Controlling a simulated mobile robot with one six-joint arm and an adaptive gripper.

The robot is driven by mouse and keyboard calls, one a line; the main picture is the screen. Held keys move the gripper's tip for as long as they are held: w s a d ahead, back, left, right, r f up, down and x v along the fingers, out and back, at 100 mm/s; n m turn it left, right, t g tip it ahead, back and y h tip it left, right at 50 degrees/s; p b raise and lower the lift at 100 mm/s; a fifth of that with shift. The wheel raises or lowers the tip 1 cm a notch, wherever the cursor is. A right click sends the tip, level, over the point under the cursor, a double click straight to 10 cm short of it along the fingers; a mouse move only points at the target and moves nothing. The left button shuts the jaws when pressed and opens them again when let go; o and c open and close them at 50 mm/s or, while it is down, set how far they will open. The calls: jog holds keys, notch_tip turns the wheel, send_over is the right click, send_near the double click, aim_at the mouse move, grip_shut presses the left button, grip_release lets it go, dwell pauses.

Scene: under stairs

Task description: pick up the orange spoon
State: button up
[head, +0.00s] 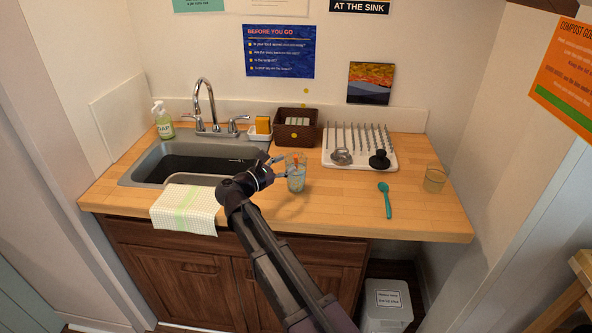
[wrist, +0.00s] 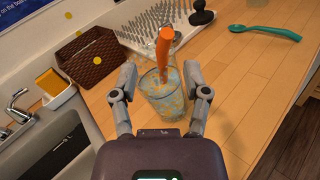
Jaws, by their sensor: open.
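The orange spoon (wrist: 163,52) stands tilted inside a clear patterned glass (wrist: 163,98), its orange end rising above the rim. In the head view the orange spoon (head: 296,161) shows as a small orange piece at the top of the glass (head: 296,181), which stands on the wooden counter right of the sink. My gripper (wrist: 163,88) is open, with one finger on each side of the glass in the wrist view. In the head view my gripper (head: 280,170) is at the glass, and the arm covers the counter in front of it. Contact cannot be told.
A teal spoon (head: 387,199) and an amber glass (head: 434,180) are on the right of the counter. A white drying rack (head: 375,160) with a ladle stands behind. A brown basket (head: 297,127) is behind the glass; the sink (head: 150,163) is left.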

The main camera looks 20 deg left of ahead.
aim_at(296, 159)
jog(key=shift+x, duration=2.35)
jog(key=shift+f, duration=0.1)
grip_shut()
